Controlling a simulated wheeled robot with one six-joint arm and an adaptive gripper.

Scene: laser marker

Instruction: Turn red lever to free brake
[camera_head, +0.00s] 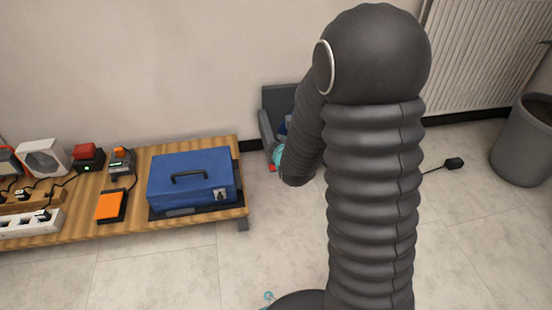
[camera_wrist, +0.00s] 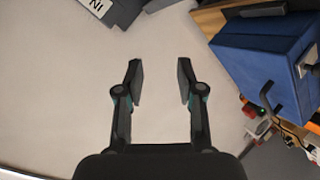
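No red lever can be made out for certain. In the head view a small red spot (camera_head: 271,167) shows low beside a dark grey object (camera_head: 281,96) at the wall; I cannot tell whether it is the lever. My arm hides much of that area. In the wrist view my gripper (camera_wrist: 160,80) is open, with its two fingers apart and nothing between them but pale background.
A blue case (camera_head: 192,177) with a handle stands on the wooden bench (camera_head: 233,150); it also shows in the wrist view (camera_wrist: 255,60). Dark grey parts (camera_wrist: 122,10), one lettered, are at the wrist view's top. A grey pot (camera_head: 524,140) stands right. Floor in front is clear.

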